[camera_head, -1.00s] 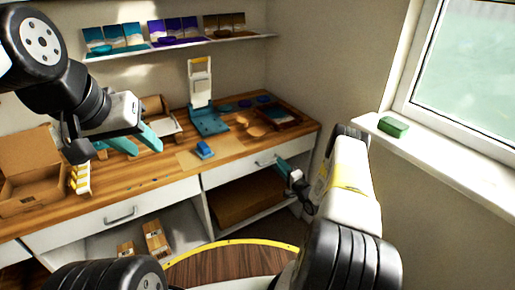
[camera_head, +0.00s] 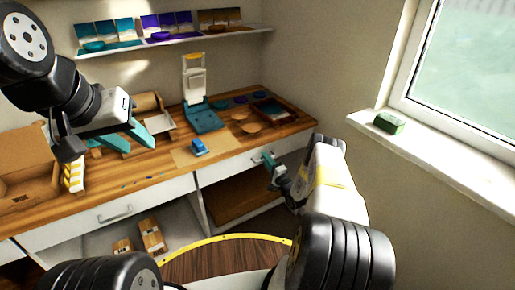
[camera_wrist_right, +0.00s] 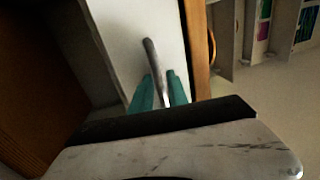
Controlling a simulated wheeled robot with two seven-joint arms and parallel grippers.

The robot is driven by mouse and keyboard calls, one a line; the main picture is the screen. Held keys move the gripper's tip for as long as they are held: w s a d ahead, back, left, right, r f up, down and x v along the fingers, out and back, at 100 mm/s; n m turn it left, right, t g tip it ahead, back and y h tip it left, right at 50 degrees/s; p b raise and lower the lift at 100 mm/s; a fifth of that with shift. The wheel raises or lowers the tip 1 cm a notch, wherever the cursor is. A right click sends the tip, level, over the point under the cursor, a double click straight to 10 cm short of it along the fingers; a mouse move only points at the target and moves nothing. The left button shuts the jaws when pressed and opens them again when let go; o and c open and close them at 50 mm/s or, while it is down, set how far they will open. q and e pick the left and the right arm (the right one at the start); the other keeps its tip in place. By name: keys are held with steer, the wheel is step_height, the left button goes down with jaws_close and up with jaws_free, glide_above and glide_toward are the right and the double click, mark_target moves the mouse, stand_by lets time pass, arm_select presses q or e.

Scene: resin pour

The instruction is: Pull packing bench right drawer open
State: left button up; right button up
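The packing bench (camera_head: 150,165) has a wooden top and white drawer fronts. Its right drawer (camera_head: 228,168) looks closed in the head view. My right gripper (camera_head: 268,160) is at that drawer's front, by its handle. In the right wrist view, the grey bar handle (camera_wrist_right: 150,54) runs down between my right gripper's two teal fingers (camera_wrist_right: 161,88), with narrow gaps beside it. The fingers look open around the bar; contact is not clear. The white drawer front (camera_wrist_right: 118,35) lies behind. My left gripper (camera_head: 128,138) is open and empty above the bench top's left part.
The left drawer has its own handle (camera_head: 115,214). A blue object (camera_head: 198,147), a teal-based stand (camera_head: 203,118) and a dark tray (camera_head: 273,110) are on the bench. An open cardboard box (camera_head: 25,175) stands at left. A green block (camera_head: 389,122) is on the windowsill.

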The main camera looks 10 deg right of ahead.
steer(key=shift+c, duration=0.4)
jaws_close()
stand_by(0.9)
